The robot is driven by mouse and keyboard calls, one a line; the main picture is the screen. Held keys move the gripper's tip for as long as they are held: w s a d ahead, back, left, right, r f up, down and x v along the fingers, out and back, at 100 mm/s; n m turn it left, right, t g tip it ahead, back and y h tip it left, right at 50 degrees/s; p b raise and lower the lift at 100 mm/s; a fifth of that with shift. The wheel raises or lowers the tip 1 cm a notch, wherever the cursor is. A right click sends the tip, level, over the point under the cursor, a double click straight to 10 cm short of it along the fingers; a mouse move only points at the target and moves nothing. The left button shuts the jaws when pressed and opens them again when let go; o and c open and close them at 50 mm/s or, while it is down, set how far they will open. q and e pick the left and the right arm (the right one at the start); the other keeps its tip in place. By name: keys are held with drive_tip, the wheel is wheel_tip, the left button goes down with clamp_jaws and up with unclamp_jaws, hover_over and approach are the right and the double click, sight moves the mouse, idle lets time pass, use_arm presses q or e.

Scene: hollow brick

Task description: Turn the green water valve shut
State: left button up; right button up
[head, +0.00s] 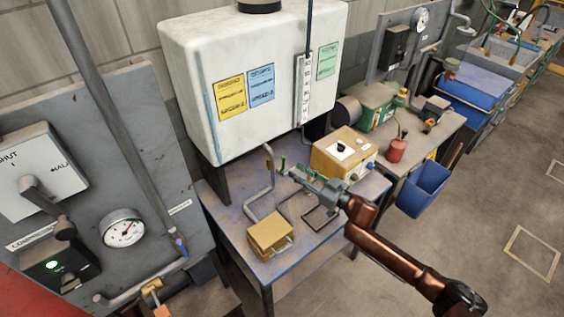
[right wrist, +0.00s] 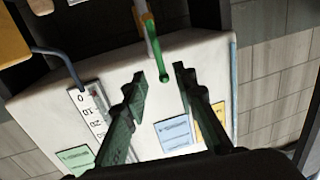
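The green valve lever (head: 283,166) is on a grey pipe below the front of the white tank (head: 245,85). In the right wrist view the lever (right wrist: 151,42) hangs from the pipe and ends in a small round knob. My right gripper (head: 295,172) is just right of the lever in the head view, over the workbench. Its two dark green fingers are spread (right wrist: 159,71), and the lever's knob end shows between the fingertips in the picture. I cannot tell whether it touches either finger. The gripper holds nothing. My left gripper is not in view.
The blue-grey workbench (head: 225,215) carries a small tan box (head: 270,234) and a yellow-topped unit (head: 343,152). A wall panel with a shut/halt switch (head: 40,172) and gauge (head: 123,228) stands left. A red can (head: 397,148) and blue bin (head: 424,190) are right. Floor at right is clear.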

sight(283, 162)
drive_tip(key=x, duration=0.8)
drive_tip(key=shift+a+r+b, duration=0.1)
drive_tip(key=shift+r+b, duration=0.1)
drive_tip(key=shift+b, duration=0.15)
drive_tip(key=shift+s, duration=0.1)
drive_tip(key=shift+c, duration=0.4)
clamp_jaws()
